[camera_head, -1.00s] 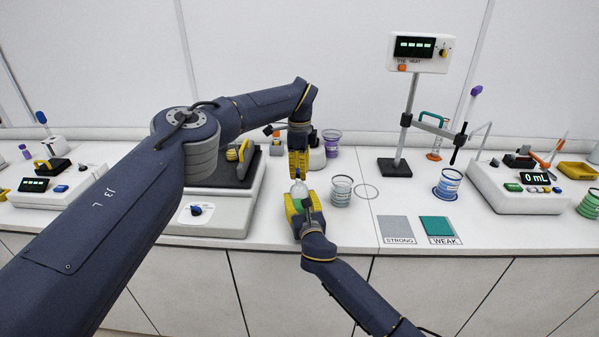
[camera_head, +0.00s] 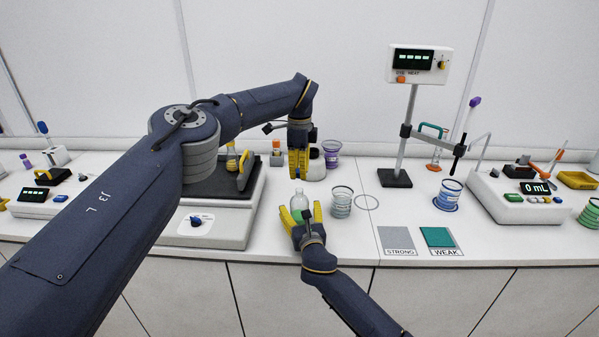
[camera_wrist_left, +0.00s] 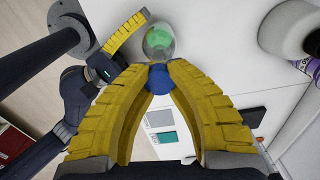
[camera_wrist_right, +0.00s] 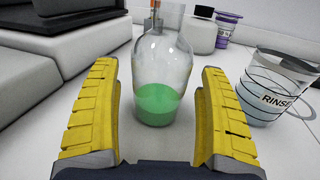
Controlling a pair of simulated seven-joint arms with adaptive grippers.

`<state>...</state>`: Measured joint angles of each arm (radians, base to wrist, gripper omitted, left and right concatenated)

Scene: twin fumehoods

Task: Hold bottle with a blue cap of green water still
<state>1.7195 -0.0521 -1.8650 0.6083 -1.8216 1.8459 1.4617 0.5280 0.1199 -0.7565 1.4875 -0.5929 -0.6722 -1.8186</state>
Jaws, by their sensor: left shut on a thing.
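The clear bottle (camera_head: 299,206) with green water (camera_wrist_right: 158,104) stands upright on the white counter. Its top is cut off in the right wrist view. My left gripper (camera_head: 299,176) is above the bottle, pointing down, shut on the blue cap (camera_wrist_left: 160,79). The left wrist view shows the cap apart from the bottle, whose round top and green water (camera_wrist_left: 158,41) lie beyond it. My right gripper (camera_head: 301,212) is open at the near side of the bottle. In the right wrist view its yellow fingers flank the bottle, with gaps on both sides.
A rinse beaker (camera_head: 341,203) stands close right of the bottle, beside a drawn ring (camera_head: 367,202). A balance-like device (camera_head: 215,228) is at left. Grey STRONG (camera_head: 397,240) and green WEAK (camera_head: 440,239) squares lie right. A stand (camera_head: 395,178) is behind.

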